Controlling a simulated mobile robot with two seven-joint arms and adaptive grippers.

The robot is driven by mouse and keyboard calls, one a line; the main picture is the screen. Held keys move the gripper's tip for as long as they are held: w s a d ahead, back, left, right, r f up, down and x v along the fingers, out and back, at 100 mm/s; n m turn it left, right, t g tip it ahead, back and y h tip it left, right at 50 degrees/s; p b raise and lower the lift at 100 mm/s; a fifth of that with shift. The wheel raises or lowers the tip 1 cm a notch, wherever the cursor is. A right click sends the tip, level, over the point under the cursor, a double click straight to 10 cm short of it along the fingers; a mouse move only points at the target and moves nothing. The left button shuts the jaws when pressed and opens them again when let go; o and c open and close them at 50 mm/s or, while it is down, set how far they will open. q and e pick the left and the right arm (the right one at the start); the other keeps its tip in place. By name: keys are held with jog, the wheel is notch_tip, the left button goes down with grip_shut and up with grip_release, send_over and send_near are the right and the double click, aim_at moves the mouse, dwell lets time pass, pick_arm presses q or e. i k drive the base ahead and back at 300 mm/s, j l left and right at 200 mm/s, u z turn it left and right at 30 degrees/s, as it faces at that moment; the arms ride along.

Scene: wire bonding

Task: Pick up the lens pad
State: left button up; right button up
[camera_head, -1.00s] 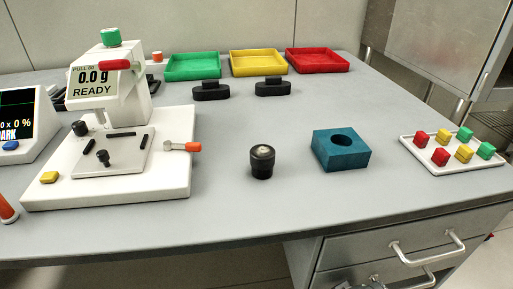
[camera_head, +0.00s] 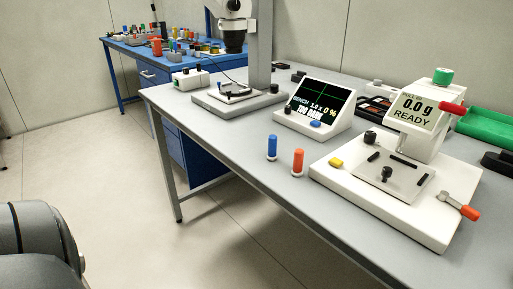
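I cannot pick out a lens pad for certain in this view. Neither of my grippers is in view. A dark grey rounded part, likely my own arm, fills the lower left corner.
The grey bench (camera_head: 330,228) holds a dark-screen display (camera_head: 314,104), a blue peg (camera_head: 272,147), an orange peg (camera_head: 298,162) and the white pull tester (camera_head: 390,190). A green tray (camera_head: 485,127) is at right. A blue table (camera_head: 128,48) with several small items stands behind. Floor at left is clear.

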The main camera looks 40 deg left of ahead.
aim_at(271, 156)
jog(key=i+u, duration=0.1)
jog(key=u, duration=0.95)
